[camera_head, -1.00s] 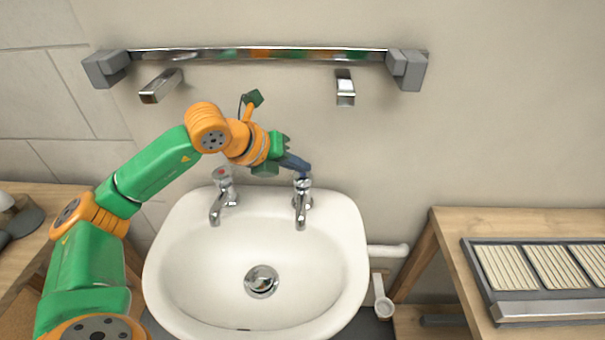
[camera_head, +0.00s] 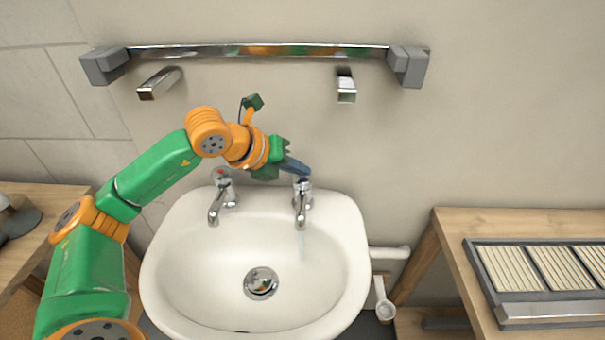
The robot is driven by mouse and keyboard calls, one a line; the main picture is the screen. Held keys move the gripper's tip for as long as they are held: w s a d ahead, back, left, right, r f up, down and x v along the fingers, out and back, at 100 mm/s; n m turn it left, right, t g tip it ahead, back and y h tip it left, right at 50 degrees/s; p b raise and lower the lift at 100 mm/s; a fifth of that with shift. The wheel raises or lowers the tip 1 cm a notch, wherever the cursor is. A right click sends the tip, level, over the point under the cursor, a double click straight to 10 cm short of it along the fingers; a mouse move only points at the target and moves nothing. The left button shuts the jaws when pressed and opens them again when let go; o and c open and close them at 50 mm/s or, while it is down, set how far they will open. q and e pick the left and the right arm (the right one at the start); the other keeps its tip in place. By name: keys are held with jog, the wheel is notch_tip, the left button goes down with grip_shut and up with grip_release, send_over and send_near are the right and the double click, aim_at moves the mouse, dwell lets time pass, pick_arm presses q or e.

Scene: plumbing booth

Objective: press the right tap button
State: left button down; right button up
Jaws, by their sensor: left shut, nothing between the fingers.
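The right tap (camera_head: 301,204) is chrome and stands on the back rim of the white sink (camera_head: 180,265). The left tap (camera_head: 220,198), with a red mark on top, stands to the left with no water visible. My right gripper is out of view.
A chrome rail (camera_head: 260,50) with grey end blocks (camera_head: 408,67) runs along the wall above. Two chrome wall fittings (camera_head: 160,83) (camera_head: 346,86) sit under it. A wooden table (camera_head: 455,225) with a slatted tray (camera_head: 548,311) stands at the right. A wooden surface (camera_head: 50,200) is at the left.

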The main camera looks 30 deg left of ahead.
aim_at(299, 180)
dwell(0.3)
pick_arm(q)
jog(key=shift+r+p, duration=1)
jog(key=shift+r, duration=0.05)
notch_tip(299, 180, up, 5)
jog(key=p, duration=0.4)
jog(key=shift+r, duration=0.1)
